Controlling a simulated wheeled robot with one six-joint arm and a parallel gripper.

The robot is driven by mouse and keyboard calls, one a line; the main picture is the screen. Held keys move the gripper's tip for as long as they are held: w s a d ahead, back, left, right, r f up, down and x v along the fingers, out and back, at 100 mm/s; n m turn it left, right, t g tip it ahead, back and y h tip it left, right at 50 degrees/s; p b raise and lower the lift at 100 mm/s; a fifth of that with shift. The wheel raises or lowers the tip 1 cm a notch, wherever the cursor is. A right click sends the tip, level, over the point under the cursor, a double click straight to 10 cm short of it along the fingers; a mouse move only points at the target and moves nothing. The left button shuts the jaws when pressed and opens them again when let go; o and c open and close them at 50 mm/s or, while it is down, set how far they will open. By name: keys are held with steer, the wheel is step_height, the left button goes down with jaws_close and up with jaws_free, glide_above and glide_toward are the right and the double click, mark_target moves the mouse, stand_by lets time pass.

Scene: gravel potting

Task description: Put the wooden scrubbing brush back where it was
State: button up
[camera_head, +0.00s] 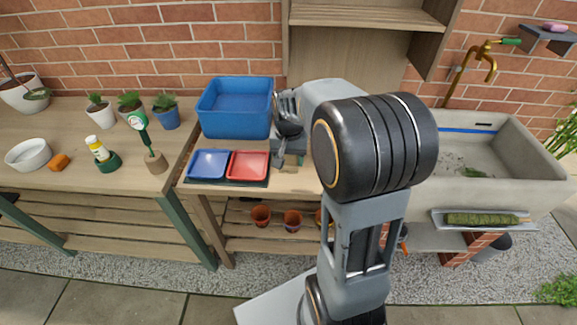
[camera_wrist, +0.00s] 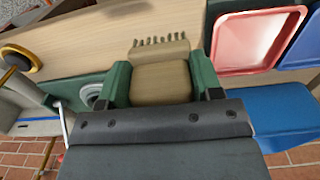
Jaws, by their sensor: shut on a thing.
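The wooden scrubbing brush (camera_wrist: 162,82) shows in the wrist view as a pale wooden block with a row of short bristles along its far edge. It is between the two green fingers of my gripper (camera_wrist: 163,84), which is shut on it. The pale bench top shows past the bristles. In the head view, my gripper (camera_head: 284,150) is above the bench, just right of the red tray, and my arm hides much of that area. I cannot make out the brush in the head view.
A red tray (camera_head: 248,165) and a blue tray (camera_head: 208,163) lie side by side in front of a blue bin (camera_head: 234,108). A stone sink (camera_head: 530,182) is on the right. Potted plants and small items stand on the left bench (camera_head: 70,180). A wooden shelf (camera_head: 365,14) hangs above.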

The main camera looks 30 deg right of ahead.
steer(key=shift+w+d+f, duration=0.3)
steer(key=shift+w+f, duration=0.4)
steer(key=shift+f, duration=0.25)
steer(key=shift+w+d+f, duration=0.3)
steer(key=shift+w+f, duration=0.35)
steer(key=shift+f, duration=1.8)
steer(key=shift+f+b, duration=0.2)
steer(key=shift+b, duration=0.1)
steer(key=o, duration=1)
